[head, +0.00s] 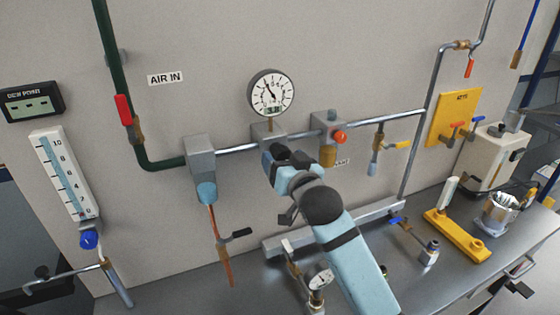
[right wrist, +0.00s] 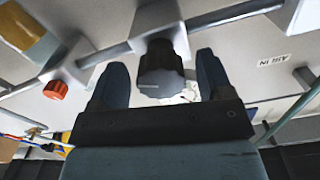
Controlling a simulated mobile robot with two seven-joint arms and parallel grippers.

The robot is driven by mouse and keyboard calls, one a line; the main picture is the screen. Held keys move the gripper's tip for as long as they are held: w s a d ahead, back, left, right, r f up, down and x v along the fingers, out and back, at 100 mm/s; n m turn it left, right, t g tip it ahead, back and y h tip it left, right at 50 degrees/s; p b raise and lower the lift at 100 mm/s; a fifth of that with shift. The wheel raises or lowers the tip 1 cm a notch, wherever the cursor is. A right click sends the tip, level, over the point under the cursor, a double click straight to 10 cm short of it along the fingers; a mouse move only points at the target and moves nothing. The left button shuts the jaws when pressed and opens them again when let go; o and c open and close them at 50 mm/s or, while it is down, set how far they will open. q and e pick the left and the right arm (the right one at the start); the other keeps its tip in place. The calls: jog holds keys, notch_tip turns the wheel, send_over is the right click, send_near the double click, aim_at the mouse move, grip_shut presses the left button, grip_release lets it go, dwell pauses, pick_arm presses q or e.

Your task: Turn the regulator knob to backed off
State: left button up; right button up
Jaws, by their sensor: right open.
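The regulator knob (right wrist: 162,76) is dark and ribbed, with a short pale line on its face pointing left in the right wrist view. It sits below a grey regulator block (right wrist: 158,22), whose counterpart in the head view (head: 267,132) is under the round gauge. My right gripper (right wrist: 160,72) is open, with one dark finger on each side of the knob and a small gap showing at each. In the head view my right gripper (head: 288,160) and arm cover most of the knob. My left gripper does not show.
The pressure gauge (head: 272,92) is just above the gripper. A block with a red knob (head: 340,136) stands to the right, and a grey filter block (head: 201,155) to the left. A bench (head: 360,270) with fittings lies below.

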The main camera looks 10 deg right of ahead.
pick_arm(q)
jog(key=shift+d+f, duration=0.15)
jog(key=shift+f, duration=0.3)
pick_arm(e)
jog(key=shift+w+a, duration=0.2)
jog(key=shift+w, duration=0.9)
jog(key=c, duration=0.9)
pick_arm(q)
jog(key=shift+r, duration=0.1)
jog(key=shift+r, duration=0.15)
pick_arm(e)
jog(key=shift+r, duration=0.1)
